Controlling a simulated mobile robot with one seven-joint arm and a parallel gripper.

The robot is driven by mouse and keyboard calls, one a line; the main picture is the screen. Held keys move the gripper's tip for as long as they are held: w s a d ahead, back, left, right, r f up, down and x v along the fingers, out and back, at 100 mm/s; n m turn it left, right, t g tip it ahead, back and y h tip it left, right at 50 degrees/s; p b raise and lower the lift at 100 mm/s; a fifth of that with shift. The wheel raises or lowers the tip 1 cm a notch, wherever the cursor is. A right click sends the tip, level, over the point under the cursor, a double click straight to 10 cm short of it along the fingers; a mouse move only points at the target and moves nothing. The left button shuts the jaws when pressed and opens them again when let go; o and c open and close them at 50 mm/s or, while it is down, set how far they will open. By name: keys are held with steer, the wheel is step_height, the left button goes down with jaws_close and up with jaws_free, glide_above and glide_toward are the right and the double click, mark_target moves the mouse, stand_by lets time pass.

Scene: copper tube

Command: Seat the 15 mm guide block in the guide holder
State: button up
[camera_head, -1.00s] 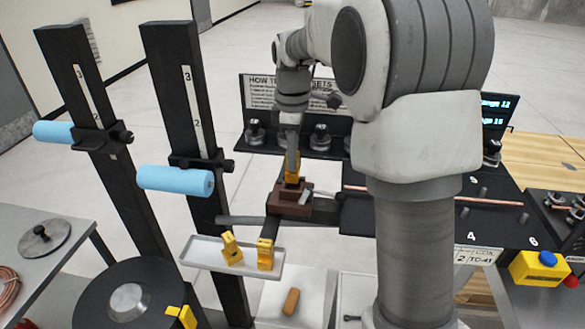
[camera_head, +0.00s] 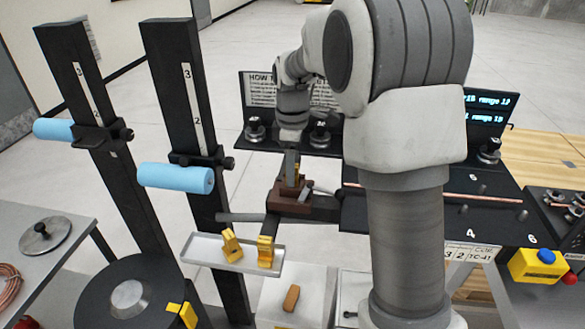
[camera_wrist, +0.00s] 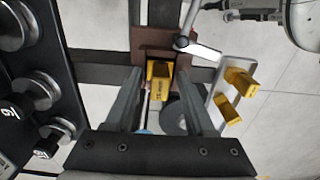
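A yellow guide block (camera_wrist: 160,80) sits upright in the brown guide holder (camera_wrist: 146,40) in the wrist view. In the head view only a sliver of this block (camera_head: 297,171) shows above the holder (camera_head: 292,207). My gripper (camera_wrist: 160,88) is open, with one finger on each side of the block and a visible gap to it. In the head view my gripper (camera_head: 291,168) is just above the holder. The block's lower part is hidden, so I cannot tell how deep it sits.
Two more yellow blocks (camera_head: 231,245) (camera_head: 265,251) stand on a light tray (camera_head: 205,250) in front of the holder. A silver lever (camera_wrist: 205,52) lies beside the holder. A copper tube (camera_head: 490,201) runs across the black bench at right.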

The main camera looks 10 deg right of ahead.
step_height(320, 180, up, 11)
steer(key=s+r+m+t, duration=0.1)
steer(key=s+r+m, duration=0.25)
steer(key=s, duration=0.35)
steer(key=s+f+m+t, duration=0.2)
steer(key=s+m, duration=0.3)
steer(key=s, duration=0.4)
steer(key=s+f+m+t, duration=0.2)
steer(key=s+m, duration=0.3)
steer(key=s, duration=0.5)
steer(key=shift+s+f+t, duration=0.15)
steer(key=shift+f+t, duration=0.15)
steer(key=shift+f, duration=0.05)
steer(key=shift+f, duration=0.1)
steer(key=shift+f, duration=0.15)
